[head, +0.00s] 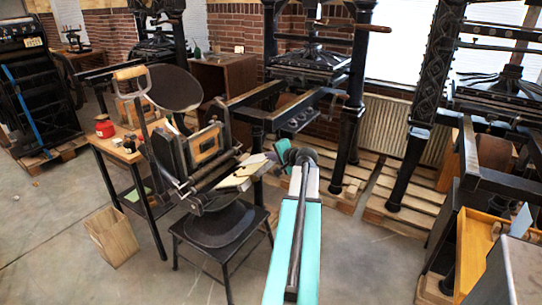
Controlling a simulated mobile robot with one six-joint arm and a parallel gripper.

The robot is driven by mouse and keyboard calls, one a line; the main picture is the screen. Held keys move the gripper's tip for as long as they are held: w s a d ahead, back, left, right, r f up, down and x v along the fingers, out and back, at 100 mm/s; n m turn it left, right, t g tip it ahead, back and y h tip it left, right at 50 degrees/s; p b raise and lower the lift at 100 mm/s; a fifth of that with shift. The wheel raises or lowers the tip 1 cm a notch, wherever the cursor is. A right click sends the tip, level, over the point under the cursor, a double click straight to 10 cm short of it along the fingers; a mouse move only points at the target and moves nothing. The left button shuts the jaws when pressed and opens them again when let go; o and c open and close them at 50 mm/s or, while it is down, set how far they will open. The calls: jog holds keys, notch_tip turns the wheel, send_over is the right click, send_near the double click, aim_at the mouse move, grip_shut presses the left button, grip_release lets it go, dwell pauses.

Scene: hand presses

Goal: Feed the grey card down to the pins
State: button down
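The small hand press (205,150) stands in the middle of the head view, with a round dark ink disc (176,89) above it and a long wooden-grip handle (130,73). A pale, slanted board (238,178) sticks out of its right side, toward my arm. A light grey patch at the board's upper end may be the grey card, but I cannot separate it clearly. The pins are too small to make out. My gripper (268,157) is at the board's right end, dark and small beside my teal wrist. Its fingers are not clear, so I cannot tell whether it holds anything.
A black stool (222,226) stands below the press. A wooden table (124,149) with a red tin (104,127) is at left, a wooden bin (111,236) on the floor. Large iron presses stand behind on pallets. An orange wooden tray (476,245) is at right. Open floor lies between.

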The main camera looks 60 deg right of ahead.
jog(key=shift+w+f+b, duration=0.4)
jog(key=shift+f+b, duration=0.15)
jog(key=shift+f, duration=0.55)
jog(key=shift+w+f+b, duration=0.45)
jog(key=shift+f+b, duration=0.05)
jog(key=shift+f, duration=0.6)
jog(key=shift+w+f+b, duration=0.4)
jog(key=shift+f+b, duration=0.15)
jog(key=shift+f, duration=0.55)
jog(key=c, duration=2)
grip_release()
jog(key=shift+f, duration=0.1)
